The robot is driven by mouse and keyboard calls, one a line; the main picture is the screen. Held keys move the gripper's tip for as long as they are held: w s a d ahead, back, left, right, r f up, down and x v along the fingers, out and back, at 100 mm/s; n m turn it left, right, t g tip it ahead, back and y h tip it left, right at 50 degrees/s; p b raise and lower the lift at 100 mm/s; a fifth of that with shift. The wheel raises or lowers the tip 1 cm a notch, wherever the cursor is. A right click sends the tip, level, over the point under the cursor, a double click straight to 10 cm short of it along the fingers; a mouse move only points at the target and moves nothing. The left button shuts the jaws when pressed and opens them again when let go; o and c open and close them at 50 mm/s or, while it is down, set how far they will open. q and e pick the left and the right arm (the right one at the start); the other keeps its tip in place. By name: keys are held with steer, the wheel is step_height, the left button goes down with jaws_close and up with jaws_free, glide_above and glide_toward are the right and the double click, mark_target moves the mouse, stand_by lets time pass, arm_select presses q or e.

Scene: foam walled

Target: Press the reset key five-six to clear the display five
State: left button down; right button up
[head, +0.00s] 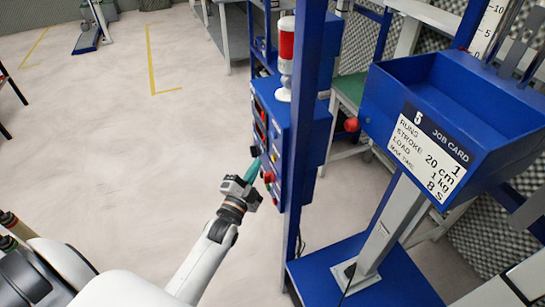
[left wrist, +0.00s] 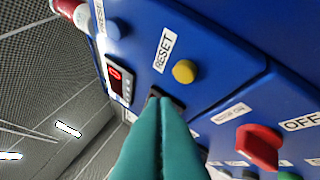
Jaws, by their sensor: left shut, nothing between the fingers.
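A blue control box (head: 292,140) is mounted on a blue post. In the left wrist view its face shows a RESET label (left wrist: 164,49) and a round yellow button (left wrist: 185,71) beside it. A small display (left wrist: 120,82) with a lit red digit is left of the label; I cannot read the digit surely. My left gripper (head: 256,168) has teal fingers, shut and empty, pointing at the box face. In the left wrist view its fingertips (left wrist: 165,101) overlap a black part just below the yellow button; I cannot tell whether they touch it. My right gripper is out of view.
A red knob (left wrist: 259,146) is near an OFF label on the box. A red and white beacon (head: 286,50) stands above it. A blue bin (head: 450,100) with a job card (head: 429,152) is to the right. Open floor (head: 130,130) lies left.

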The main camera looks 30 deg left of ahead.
arm_select(q)
steer(key=shift+s+a+p, duration=0.3)
steer(key=shift+s+a, duration=0.8)
steer(key=shift+s, duration=0.2)
